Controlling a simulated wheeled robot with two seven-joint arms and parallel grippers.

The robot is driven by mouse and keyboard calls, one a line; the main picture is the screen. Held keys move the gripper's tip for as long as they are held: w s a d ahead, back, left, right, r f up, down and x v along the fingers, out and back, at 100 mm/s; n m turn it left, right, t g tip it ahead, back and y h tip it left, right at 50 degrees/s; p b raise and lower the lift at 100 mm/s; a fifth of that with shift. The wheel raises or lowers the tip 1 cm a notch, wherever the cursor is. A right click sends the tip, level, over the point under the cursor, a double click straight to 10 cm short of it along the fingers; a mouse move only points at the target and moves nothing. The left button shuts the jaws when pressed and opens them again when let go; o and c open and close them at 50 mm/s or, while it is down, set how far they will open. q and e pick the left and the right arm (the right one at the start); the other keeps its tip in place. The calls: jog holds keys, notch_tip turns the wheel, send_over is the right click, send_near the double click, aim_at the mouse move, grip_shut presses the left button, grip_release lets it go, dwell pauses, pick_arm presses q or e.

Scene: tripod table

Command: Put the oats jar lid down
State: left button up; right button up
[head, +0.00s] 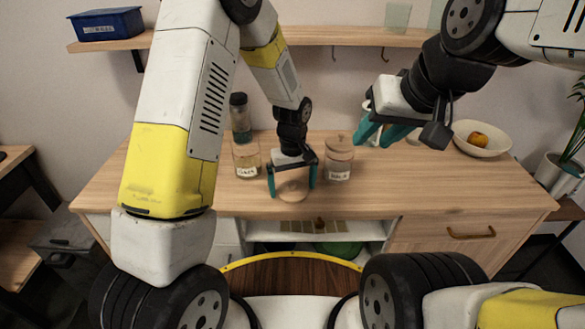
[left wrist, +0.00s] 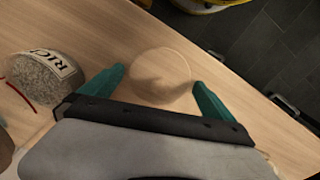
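The oats jar lid is a round, pale wooden disc (head: 292,190) that appears to lie flat on the wooden counter, near its front edge. It also shows in the left wrist view (left wrist: 160,76). My left gripper (head: 292,183) points down over it, with one teal finger on each side. Narrow gaps seem to separate the fingers from the rim. A glass jar with a white label (head: 246,160), apparently without a lid, stands just left of the gripper; its label is too small to read. My right gripper (head: 381,134) is open and empty above the counter at right.
A lidded glass jar (head: 339,160) stands close to the right of my left gripper. A dark-topped container (head: 240,117) is behind the left jar. A white bowl with fruit (head: 482,142) stands at far right.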

aim_at(292, 184)
pick_arm(q)
jog(key=shift+r, duration=0.1)
notch_tip(292, 184, up, 12)
jog(key=s+a+r+m+t+h, duration=0.1)
jog(key=s+a+r, duration=0.3)
jog(key=r, duration=0.3)
jog(key=s+a+r+m+t+h, duration=0.1)
jog(key=s+a+r+t, duration=0.1)
jog(key=s+a+r, duration=0.3)
jog(key=s+a+r+m+t, duration=0.2)
jog(key=s+a+r, duration=0.3)
jog(key=s, duration=0.5)
jog(key=shift+s+r+t, duration=0.15)
jog(key=shift+s+t, duration=0.15)
jog(key=shift+t, duration=0.3)
